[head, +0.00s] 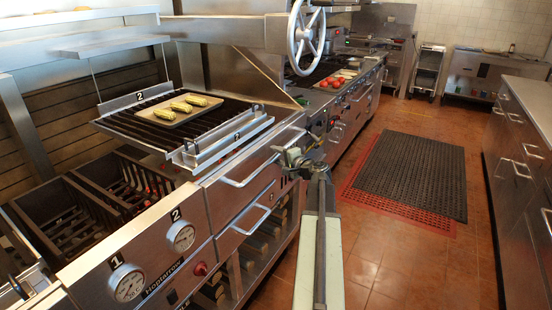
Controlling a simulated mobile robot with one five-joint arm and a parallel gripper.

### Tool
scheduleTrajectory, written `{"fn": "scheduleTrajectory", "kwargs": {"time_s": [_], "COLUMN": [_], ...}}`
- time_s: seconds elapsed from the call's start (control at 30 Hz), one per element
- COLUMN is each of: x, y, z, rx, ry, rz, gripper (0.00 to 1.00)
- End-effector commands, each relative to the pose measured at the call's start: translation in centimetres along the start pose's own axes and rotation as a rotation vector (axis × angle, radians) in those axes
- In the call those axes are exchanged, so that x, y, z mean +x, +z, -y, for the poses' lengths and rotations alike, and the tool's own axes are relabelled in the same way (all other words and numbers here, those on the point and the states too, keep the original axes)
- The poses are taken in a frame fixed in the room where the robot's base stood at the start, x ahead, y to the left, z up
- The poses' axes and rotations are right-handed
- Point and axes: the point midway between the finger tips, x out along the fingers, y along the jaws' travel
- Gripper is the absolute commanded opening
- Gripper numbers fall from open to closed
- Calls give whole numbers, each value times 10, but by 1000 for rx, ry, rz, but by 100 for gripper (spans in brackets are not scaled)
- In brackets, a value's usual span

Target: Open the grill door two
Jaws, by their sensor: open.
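The steel char grill has a front with gauges marked 1 (127,283) and 2 (181,236). To the right of gauge 2 are an upper front panel with a bar handle (248,180) and a lower front panel with a bar handle (253,221). Both panels look shut. No number shows on them, so I cannot tell which is door two. My gripper (299,162) is open, near the right end of the upper handle. I cannot tell if it touches the handle. The fingertips are small and partly hidden by my arm.
A tray with corn (179,110) rests on the grill grate marked 2. A large white handwheel (306,36) stands above the grill behind my gripper. A black floor mat (415,175) lies in the aisle. Steel drawers (520,165) line the right side.

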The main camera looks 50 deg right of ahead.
Motion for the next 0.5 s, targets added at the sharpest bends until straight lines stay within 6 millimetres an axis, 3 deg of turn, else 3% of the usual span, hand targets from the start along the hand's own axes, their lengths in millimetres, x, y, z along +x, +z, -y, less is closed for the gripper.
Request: {"fn": "scheduleTrajectory", "kwargs": {"time_s": [0.17,0.3,0.5], "x": [0,0,0], "y": [1,1,2], "z": [0,0,0], "rx": [0,0,-1], "ry": [0,0,0], "rz": [1,1,2], "gripper": [41,2,0]}}
